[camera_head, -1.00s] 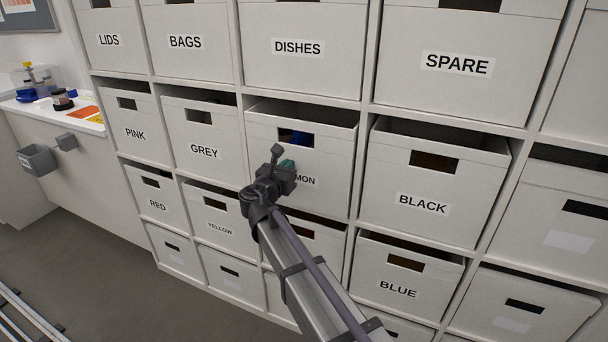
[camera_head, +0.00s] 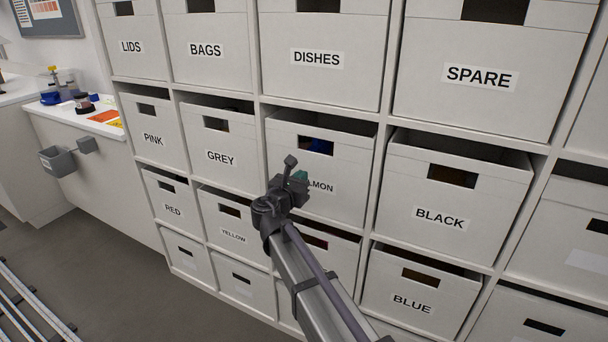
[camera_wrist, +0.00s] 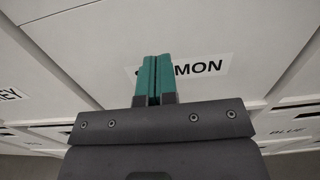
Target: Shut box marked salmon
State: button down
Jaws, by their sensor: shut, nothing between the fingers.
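The box marked salmon (camera_head: 340,150) is a white box in the shelf, between the grey and black boxes. Its label is partly covered by my gripper, with only the last letters showing. A dark gap shows above its front, and something blue shows through its handle hole. In the wrist view my gripper's teal fingers (camera_wrist: 153,78) are shut together, empty, and overlap the left part of the salmon label (camera_wrist: 200,68). I cannot tell whether the fingertips touch the box front (camera_wrist: 150,30).
The grey box (camera_head: 218,135) is to the left and the black box (camera_head: 440,195) to the right, both with dark gaps above their fronts. The dishes box (camera_head: 315,80) is above. A counter with small items (camera_head: 85,104) stands at the far left.

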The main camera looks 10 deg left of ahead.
jog(key=v, duration=1.1)
jog(key=s+d+f+m+g+y, duration=0.1)
jog(key=s+d+f+m+g, duration=0.45)
jog(key=d+m, duration=0.4)
jog(key=s+d+f+m+g+y, duration=0.1)
jog(key=s+d+f+m+g, duration=0.4)
jog(key=d+m, duration=0.4)
jog(key=s+d+f+m+g+y, duration=0.2)
jog(key=s+d+f+m+g, duration=0.2)
jog(key=d+f+m+g, duration=0.5)
jog(key=s+d+r+m+t+y, duration=0.1)
jog(key=s+d+r+m+t, duration=0.1)
jog(key=d+m, duration=0.5)
notch_tip(320, 180, up, 19)
jog(key=d+n+p, duration=0.1)
jog(key=d+p, duration=0.1)
jog(key=p, duration=1.6)
jog(key=shift+n, duration=0.35)
jog(key=shift+w, duration=0.15)
